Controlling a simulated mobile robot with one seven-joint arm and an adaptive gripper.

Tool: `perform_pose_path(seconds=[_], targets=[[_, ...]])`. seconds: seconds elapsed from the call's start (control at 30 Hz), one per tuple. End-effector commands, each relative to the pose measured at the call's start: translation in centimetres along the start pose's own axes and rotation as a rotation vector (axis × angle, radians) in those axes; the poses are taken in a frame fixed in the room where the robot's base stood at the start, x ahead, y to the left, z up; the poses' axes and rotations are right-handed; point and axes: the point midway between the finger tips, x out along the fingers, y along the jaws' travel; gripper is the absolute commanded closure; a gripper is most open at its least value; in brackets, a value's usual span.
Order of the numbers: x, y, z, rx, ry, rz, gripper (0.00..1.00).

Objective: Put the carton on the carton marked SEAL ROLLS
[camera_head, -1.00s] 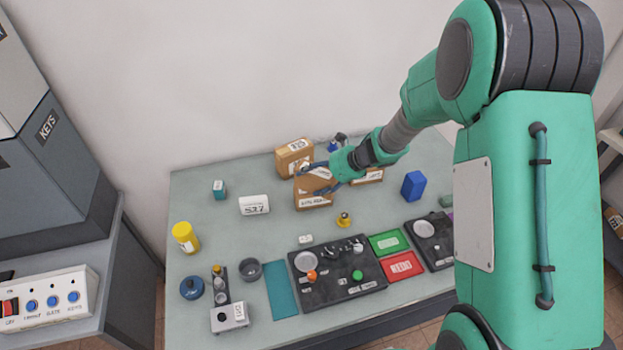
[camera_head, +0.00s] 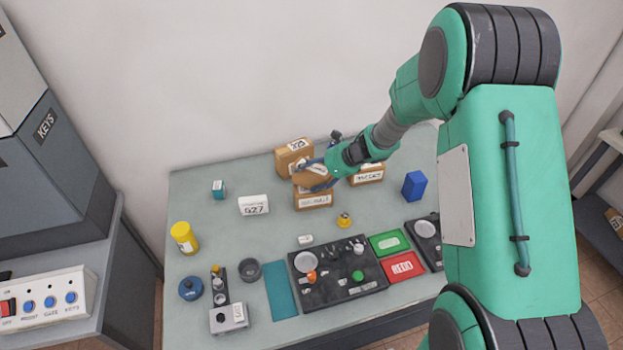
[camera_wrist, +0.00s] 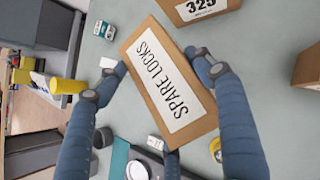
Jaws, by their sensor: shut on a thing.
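My gripper (camera_head: 318,177) is shut on a brown carton (camera_head: 308,179), one finger on each side. In the wrist view this carton (camera_wrist: 172,82) shows a white label reading SPARE LOCKS and lies turned between the fingers. In the head view it is directly above another brown carton (camera_head: 313,201) on the table, whose front label is small and seems to read SEAL ROLLS. I cannot tell whether the two cartons touch. The lower carton is hidden behind the held one in the wrist view.
A carton marked 325 (camera_wrist: 198,9) stands just behind, and another carton (camera_head: 368,174) is close to the right. A blue block (camera_head: 414,186) is farther right. A yellow-topped piece (camera_head: 344,219) and a black panel (camera_head: 335,284) are in front.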

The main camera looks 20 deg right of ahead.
Motion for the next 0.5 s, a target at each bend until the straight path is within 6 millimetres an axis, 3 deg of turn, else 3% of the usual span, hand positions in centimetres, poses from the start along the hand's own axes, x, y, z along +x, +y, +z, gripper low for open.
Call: perform_pose_path(seconds=[0.13, 0.5], targets=[[0.99, -0.07, -0.92, 0.0, -0.001, -0.001, 0.75], [1.1, -0.06, -1.03, -0.001, -0.002, -0.001, 0.75]])
